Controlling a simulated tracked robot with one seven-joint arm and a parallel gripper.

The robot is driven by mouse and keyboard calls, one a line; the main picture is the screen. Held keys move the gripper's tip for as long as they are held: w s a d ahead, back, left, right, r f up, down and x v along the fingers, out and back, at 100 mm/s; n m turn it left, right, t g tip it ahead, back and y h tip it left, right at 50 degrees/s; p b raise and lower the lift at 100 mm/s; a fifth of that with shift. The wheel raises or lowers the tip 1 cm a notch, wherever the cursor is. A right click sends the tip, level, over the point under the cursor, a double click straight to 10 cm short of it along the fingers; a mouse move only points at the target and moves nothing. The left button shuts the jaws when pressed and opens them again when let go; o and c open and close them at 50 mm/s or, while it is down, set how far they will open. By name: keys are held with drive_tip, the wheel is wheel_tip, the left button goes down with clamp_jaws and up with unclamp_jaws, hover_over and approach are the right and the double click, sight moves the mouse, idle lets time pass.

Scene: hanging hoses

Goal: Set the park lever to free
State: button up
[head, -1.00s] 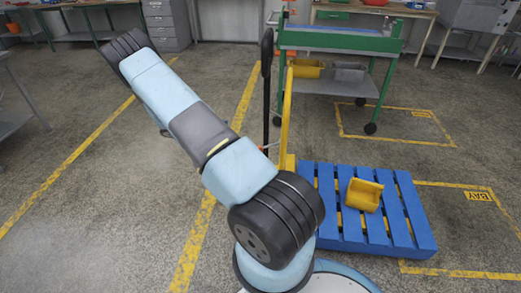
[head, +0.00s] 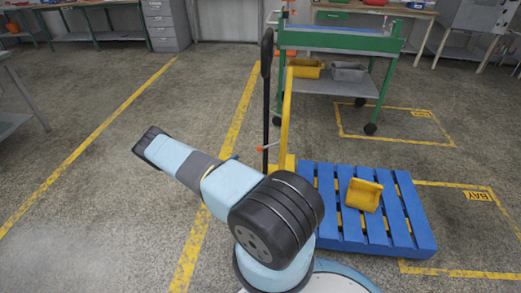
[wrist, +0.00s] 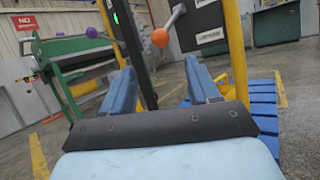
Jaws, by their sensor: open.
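A lever with an orange ball knob (wrist: 160,38) on a grey rod shows in the wrist view, in front of a dark labelled panel (wrist: 209,36). The rod slopes up and to the right from the knob. In the head view a small orange-tipped lever (head: 271,146) sticks out beside the yellow post (head: 286,110). My gripper (wrist: 161,78) is open and empty, its two blue fingers apart. In the wrist view the knob appears above and between the fingertips; no contact is visible.
A black upright handle (head: 266,75) stands beside the yellow post. A green cart (head: 340,40) stands behind. Purple balls (wrist: 91,32) show upper left in the wrist view. Floor at left is clear.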

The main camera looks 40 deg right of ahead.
sight(260, 149)
drive_tip(key=x, duration=1.3)
drive_tip(key=shift+d+r, duration=0.1)
drive_tip(key=shift+d, duration=0.25)
